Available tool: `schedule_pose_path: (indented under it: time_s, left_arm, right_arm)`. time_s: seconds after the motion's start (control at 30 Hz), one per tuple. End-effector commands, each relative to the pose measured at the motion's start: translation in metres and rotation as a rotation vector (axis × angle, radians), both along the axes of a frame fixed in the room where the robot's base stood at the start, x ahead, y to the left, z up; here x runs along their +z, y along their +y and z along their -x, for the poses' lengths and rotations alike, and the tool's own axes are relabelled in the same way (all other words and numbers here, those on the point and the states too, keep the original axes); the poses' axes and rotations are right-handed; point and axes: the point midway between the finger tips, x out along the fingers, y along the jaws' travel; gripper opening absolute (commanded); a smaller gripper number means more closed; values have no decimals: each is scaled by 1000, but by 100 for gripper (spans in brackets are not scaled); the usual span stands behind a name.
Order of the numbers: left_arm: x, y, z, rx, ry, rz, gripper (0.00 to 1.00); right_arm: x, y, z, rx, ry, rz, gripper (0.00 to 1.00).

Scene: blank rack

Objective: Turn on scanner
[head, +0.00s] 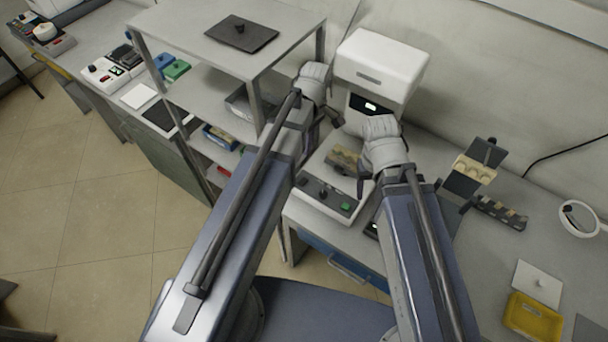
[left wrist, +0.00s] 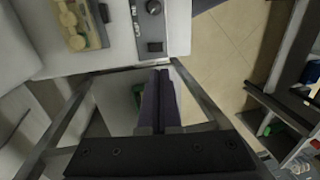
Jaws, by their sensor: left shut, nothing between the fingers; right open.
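The scanner (head: 380,62) is a white device with a boxy top, a small lit display and a lower base. Its dark front panel (head: 325,194) carries a knob and a green button (head: 346,207). My left gripper (head: 335,119) is shut and empty, beside the scanner's left side near the shelf. In the left wrist view its closed fingers (left wrist: 159,75) point toward the base's edge, apart from the panel's knob (left wrist: 153,8) and dark switch (left wrist: 154,47). My right gripper (head: 364,187) is open over the base, near the green button; its fingertips are partly hidden.
A grey shelf unit (head: 290,22) stands close to the left of the scanner, with a dark plate (head: 241,33) on top. To the right are a microscope-like device (head: 468,172), a yellow tray (head: 533,318) and a round magnifier (head: 578,217). Floor (head: 90,190) is clear at left.

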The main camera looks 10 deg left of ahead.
Motion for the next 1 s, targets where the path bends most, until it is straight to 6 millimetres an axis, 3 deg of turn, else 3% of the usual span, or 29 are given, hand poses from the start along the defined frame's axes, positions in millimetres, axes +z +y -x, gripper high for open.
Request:
schedule_pose_path:
  time_s: [0.37,1.0]
  left_arm:
    - [-20,1,3,-1,0,0,0]
    - [-108,5,16,-1,0,0,0]
  right_arm:
    - [-20,0,0,-1,0,0,62]
    - [-108,0,0,-2,0,0,62]
